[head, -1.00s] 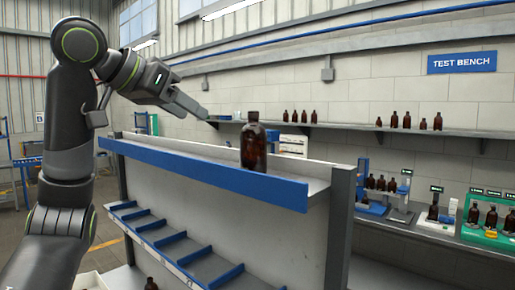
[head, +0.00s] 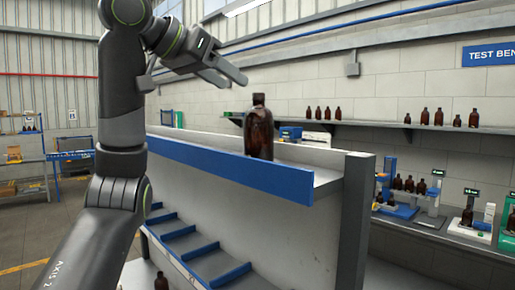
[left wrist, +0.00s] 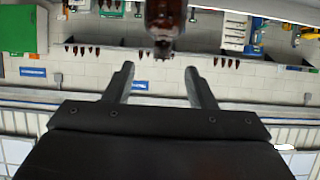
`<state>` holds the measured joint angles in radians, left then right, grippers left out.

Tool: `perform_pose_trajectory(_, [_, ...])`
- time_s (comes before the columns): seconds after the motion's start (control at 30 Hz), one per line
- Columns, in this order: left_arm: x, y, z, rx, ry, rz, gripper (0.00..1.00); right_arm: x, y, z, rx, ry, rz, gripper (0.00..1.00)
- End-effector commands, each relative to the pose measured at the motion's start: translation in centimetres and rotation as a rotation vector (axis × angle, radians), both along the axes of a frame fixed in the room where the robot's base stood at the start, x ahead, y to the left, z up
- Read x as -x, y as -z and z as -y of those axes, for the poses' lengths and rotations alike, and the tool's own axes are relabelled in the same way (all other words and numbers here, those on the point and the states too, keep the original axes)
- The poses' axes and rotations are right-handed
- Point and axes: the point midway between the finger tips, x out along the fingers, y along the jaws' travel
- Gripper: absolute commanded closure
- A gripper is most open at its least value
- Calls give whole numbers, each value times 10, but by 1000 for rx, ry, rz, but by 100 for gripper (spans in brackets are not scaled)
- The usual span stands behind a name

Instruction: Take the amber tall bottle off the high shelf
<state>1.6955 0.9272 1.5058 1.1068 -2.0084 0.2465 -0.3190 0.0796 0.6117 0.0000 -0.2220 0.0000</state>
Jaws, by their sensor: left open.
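The amber tall bottle (head: 259,132) stands upright on the high shelf (head: 230,172), behind its blue front edge. My left gripper (head: 236,80) is open and empty, just up and left of the bottle's cap in the head view, with a gap between them. In the left wrist view, which is upside down, the bottle (left wrist: 163,22) hangs at the top centre, beyond the spread fingertips (left wrist: 158,70) and lined up roughly between them. The bottle's far end is cut off there. My right gripper is not in view.
Several smaller amber bottles (head: 425,117) stand on a wall shelf (head: 400,125) behind. A work bench with devices and more bottles (head: 410,184) is at the right. Lower blue-edged slots (head: 190,240) sit under the high shelf. A grey post (head: 352,220) closes its right end.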

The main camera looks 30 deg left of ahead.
Motion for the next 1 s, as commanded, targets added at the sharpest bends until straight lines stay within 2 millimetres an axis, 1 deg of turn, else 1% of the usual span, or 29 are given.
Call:
perform_pose_trajectory(0.03, [-4, 8, 3, 2, 4, -1, 50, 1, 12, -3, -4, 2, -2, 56])
perform_pose_trajectory(0.13, [-13, 13, 6, 0, 4, -3, 50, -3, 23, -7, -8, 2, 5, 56])
perform_pose_trajectory(0.23, [-32, 21, 13, -1, 3, -5, 50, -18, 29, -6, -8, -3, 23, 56])
perform_pose_trajectory(0.27, [-36, 21, 14, -2, 2, -6, 50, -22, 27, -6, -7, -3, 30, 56])
perform_pose_trajectory(0.3, [-41, 18, 15, -3, 0, -5, 50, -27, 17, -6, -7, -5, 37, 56])
perform_pose_trajectory(0.4, [-49, 23, 17, -3, 0, -4, 50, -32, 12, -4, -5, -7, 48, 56])
perform_pose_trajectory(0.53, [-54, 26, 19, -2, 0, -2, 50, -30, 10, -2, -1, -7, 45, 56])
perform_pose_trajectory(0.63, [-60, 28, 20, -3, 0, -4, 50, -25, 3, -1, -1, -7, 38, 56])
perform_pose_trajectory(0.8, [-78, 35, 24, -2, 1, -5, 50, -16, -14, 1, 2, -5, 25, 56])
perform_pose_trajectory(1.0, [-96, 46, 29, -3, 2, -3, 50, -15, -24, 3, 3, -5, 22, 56])
